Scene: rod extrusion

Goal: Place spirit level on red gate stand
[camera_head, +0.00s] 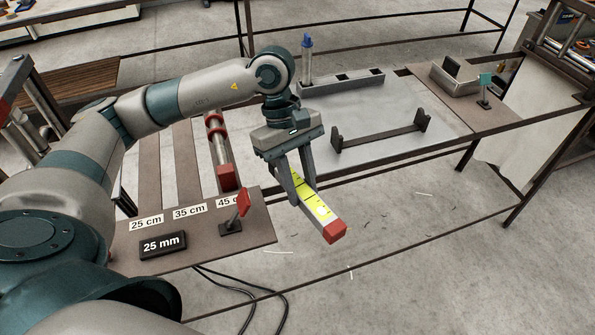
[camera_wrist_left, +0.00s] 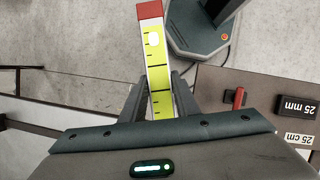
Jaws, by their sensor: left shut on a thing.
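The spirit level (camera_head: 322,209) is a yellow bar with a red end cap, and it also shows in the left wrist view (camera_wrist_left: 155,60). My left gripper (camera_head: 304,194) is shut on it and holds it in the air past the table edge. Part of the level is hidden behind the fingers. A small red gate on a dark stand (camera_head: 242,206) is on the brown board, to the left of the level and apart from it. It also shows in the left wrist view (camera_wrist_left: 238,98). My right gripper is not in view.
A black rack with two uprights (camera_head: 380,138) stands on the grey table (camera_head: 350,110). A teal gate (camera_head: 486,84) is at the far right. A rod with red parts (camera_head: 218,145) lies behind the brown board. A "25 mm" block (camera_head: 163,243) and length labels are on the board.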

